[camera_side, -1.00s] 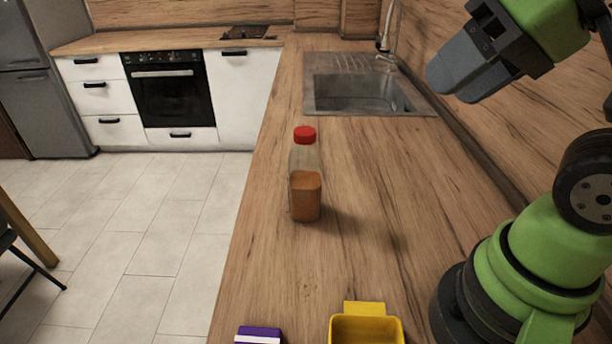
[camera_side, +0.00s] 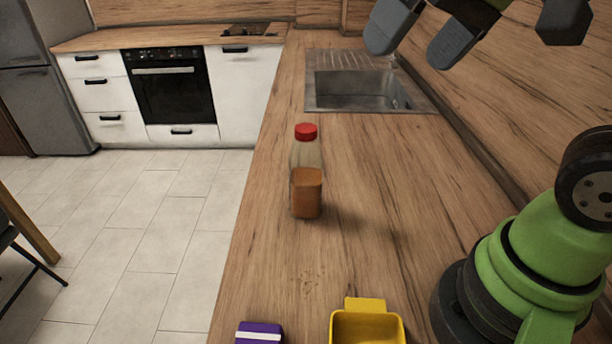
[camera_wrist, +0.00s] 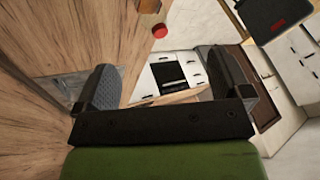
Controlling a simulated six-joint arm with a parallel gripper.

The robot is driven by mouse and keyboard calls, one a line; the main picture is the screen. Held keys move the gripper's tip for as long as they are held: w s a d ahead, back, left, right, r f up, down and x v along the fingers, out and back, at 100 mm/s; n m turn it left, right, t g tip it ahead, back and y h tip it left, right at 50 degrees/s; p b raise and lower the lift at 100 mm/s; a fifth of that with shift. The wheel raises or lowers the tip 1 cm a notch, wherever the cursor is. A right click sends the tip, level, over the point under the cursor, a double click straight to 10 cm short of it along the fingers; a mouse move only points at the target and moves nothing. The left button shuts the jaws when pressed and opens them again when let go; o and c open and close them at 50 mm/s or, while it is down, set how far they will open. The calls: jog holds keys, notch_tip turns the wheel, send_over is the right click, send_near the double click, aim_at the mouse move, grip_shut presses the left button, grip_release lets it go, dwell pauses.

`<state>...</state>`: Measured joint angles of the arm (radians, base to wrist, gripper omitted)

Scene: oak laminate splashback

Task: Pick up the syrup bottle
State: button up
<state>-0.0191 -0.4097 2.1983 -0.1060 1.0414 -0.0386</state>
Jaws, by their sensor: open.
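The syrup bottle (camera_side: 306,190) stands upright on the wooden counter, with a red cap, a clear upper part and amber-brown contents below. In the wrist view the bottle's red cap (camera_wrist: 159,31) shows near the top centre, beyond the fingers. My gripper (camera_side: 415,40) is at the top of the side view, above and to the right of the bottle and well apart from it. Its two grey fingers are spread with nothing between them; they also show in the wrist view (camera_wrist: 165,85).
A yellow container (camera_side: 366,328) and a purple-and-white item (camera_side: 259,333) are at the near end of the counter. A metal sink (camera_side: 362,88) is set in behind the bottle. The counter's left edge drops to the tiled floor. Counter around the bottle is clear.

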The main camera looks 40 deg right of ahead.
jog(key=w+g, duration=0.2)
jog(key=w, duration=0.4)
jog(key=n+g+h, duration=0.1)
jog(key=g+h, duration=0.1)
jog(key=g, duration=0.1)
send_over(307, 128)
jog(key=f, duration=0.5)
jog(key=a+f, duration=0.1)
jog(key=f, duration=0.2)
jog(key=shift+s+f, duration=0.1)
jog(key=shift+f, duration=0.2)
notch_tip(307, 128, down, 4)
jog(key=shift+d+f, duration=0.1)
jog(key=shift+f, duration=0.1)
jog(key=shift+d+f, duration=0.2)
jog(key=shift+f, duration=1.35)
jog(key=shift+d+f, duration=0.2)
jog(key=shift+f, duration=1.3)
jog(key=shift+r, duration=0.1)
jog(key=c, duration=1.7)
